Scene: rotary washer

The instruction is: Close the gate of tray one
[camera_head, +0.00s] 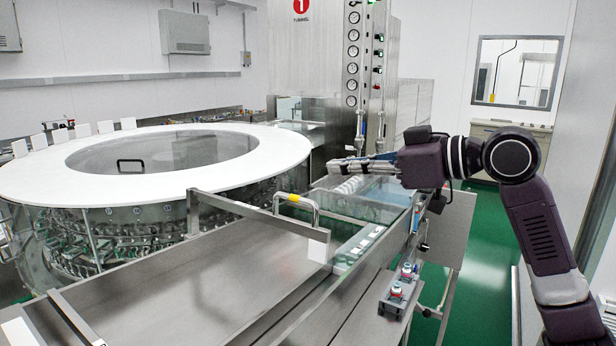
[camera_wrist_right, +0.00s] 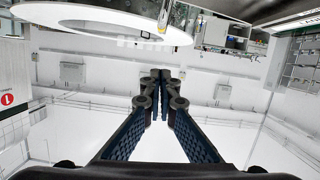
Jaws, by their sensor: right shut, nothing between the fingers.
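A stainless steel tray (camera_head: 215,290) fills the foreground of the head view. A long metal bar (camera_head: 232,204), which looks like its gate, runs across the far end of the tray, with a curved handle (camera_head: 303,205) near its right end. I cannot tell how the bar is latched. My right gripper (camera_head: 335,166) is above and behind the handle, apart from it, and points left. Its fingers are shut and empty; the closed fingertips (camera_wrist_right: 161,75) also show in the right wrist view. My left gripper is not in view.
A rotary washer with a white ring top (camera_head: 50,178) stands at the left. A small control box with buttons (camera_head: 400,290) sits on the tray's right side. A steel cabinet with gauges (camera_head: 352,50) stands behind. Green floor (camera_head: 490,225) is open at the right.

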